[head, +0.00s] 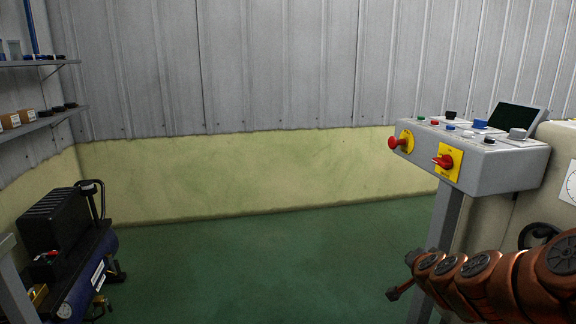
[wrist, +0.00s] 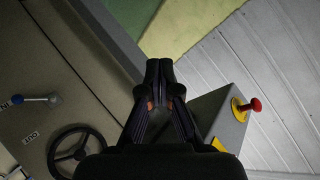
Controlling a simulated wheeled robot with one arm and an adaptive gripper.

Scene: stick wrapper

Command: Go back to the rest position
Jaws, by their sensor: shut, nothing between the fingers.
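My gripper (wrist: 159,68) shows in the wrist view with its dark fingers together at the tips and nothing held between them. It points toward the wall and green floor, with the machine's beige body (wrist: 50,60) on the left and the grey control box (wrist: 208,112) on the right. In the head view my orange-brown arm reaches in from the lower right, in front of the machine. I cannot make out the fingers clearly in that view.
The control box (head: 480,165) on its post has red knobs on yellow plates and stands close to my arm. A black handwheel (wrist: 72,150) is on the machine. A compressor (head: 70,250) and shelves (head: 40,63) stand at the left. The green floor (head: 260,270) between is clear.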

